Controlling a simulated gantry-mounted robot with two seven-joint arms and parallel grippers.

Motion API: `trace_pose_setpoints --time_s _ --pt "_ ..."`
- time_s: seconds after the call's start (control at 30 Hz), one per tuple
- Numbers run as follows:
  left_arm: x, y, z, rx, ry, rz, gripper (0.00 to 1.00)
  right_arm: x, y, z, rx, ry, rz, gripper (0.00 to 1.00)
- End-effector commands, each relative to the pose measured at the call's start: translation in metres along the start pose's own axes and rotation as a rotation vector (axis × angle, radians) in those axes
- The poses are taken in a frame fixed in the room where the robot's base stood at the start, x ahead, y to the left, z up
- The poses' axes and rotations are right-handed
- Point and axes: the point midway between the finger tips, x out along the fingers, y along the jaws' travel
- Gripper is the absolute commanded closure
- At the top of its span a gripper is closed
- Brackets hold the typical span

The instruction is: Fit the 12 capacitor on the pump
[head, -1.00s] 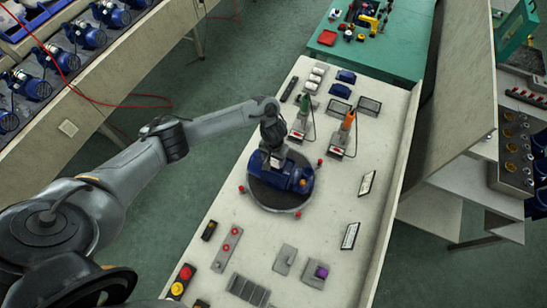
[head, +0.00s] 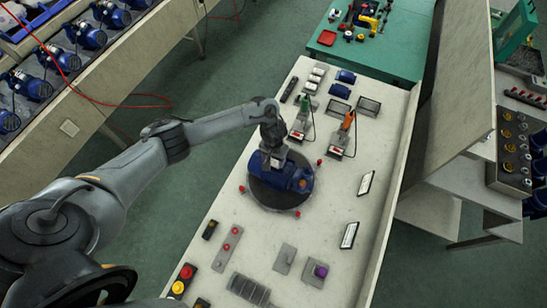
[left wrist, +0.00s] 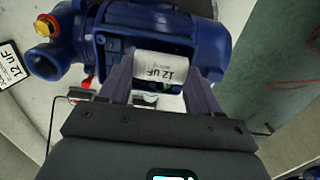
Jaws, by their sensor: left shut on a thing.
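The blue pump (head: 297,180) sits on a dark round turntable (head: 268,202) in the middle of the pale bench. In the left wrist view the pump's blue body (left wrist: 115,22) fills the top, with a yellow-and-red fitting at its left. My left gripper (head: 272,158) is over the left part of the pump. The wrist view shows its fingers (left wrist: 162,82) shut on a white cylindrical capacitor (left wrist: 163,66) marked 12 uF. The capacitor lies right against the pump's side; whether it is seated I cannot tell. My right gripper is not in view.
A 12 uF card (left wrist: 12,68) lies beside the pump. A green-handled tool (head: 302,112) and an orange-handled tool (head: 347,122) stand behind it. White parts (head: 316,76) and blue covers (head: 340,91) lie at the bench's far end. Red knobs ring the turntable.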

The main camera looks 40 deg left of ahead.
Motion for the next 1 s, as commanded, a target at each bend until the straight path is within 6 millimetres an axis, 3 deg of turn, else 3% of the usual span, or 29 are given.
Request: trace_pose_setpoints --time_s 1.0 --pt "0.0068 0.0001 0.0 -0.001 0.0 0.0 0.62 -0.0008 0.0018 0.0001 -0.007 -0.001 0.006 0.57"
